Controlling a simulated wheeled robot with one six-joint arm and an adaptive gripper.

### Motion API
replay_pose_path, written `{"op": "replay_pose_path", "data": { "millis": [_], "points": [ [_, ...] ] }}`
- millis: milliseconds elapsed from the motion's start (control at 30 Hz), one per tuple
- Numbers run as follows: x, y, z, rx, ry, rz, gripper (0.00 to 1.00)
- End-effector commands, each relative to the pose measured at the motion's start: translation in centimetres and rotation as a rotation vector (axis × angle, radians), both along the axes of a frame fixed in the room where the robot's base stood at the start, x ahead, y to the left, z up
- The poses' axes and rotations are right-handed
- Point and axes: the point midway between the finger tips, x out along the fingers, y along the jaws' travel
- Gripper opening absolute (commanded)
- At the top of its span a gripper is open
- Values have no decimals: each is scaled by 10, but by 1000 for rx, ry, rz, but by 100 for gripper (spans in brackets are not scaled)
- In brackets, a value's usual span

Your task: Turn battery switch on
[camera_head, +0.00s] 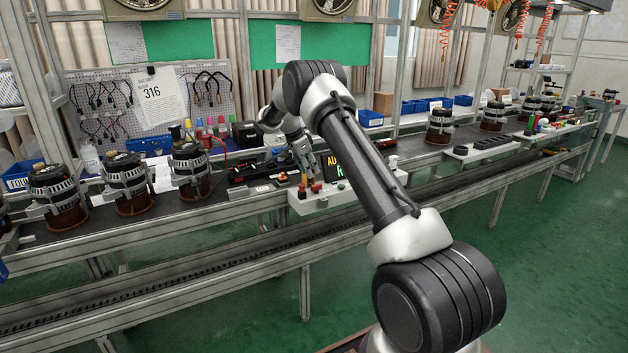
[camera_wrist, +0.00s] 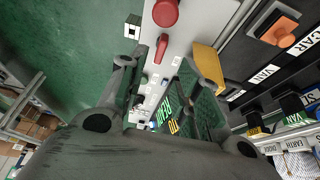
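My gripper (camera_head: 302,168) points down over a pale control panel (camera_head: 332,200) on the bench in the head view. In the wrist view its two fingers (camera_wrist: 163,62) stand apart with a gap between them. A small red lever (camera_wrist: 162,46) on the panel shows in this gap, near the fingertips; I cannot tell whether they touch it. A round red knob (camera_wrist: 165,12) sits just beyond the lever. I see no label that tells which one is the battery switch. In the head view the red controls (camera_head: 316,187) lie just below the fingertips.
A yellow block (camera_wrist: 205,68) stands close beside the right finger. A black panel with an orange button (camera_wrist: 283,28) and VAN and CAR labels lies to the right. A lit display (camera_head: 336,165) is beside my gripper. Alternators (camera_head: 190,170) stand left; green floor is clear in front.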

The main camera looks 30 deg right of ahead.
Motion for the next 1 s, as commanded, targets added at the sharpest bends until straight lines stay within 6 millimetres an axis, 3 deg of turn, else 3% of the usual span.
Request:
{"op": "replay_pose_path", "data": {
  "millis": [100, 300, 833, 1000],
  "points": [
    [0, 9, 21, 0, -2, 1, 33],
    [0, 16, 39, 0, 1, -1, 33],
    [-1, 17, 40, 0, 3, 5, 33],
    [1, 18, 40, 3, 53, 145, 33]
  ]
}}
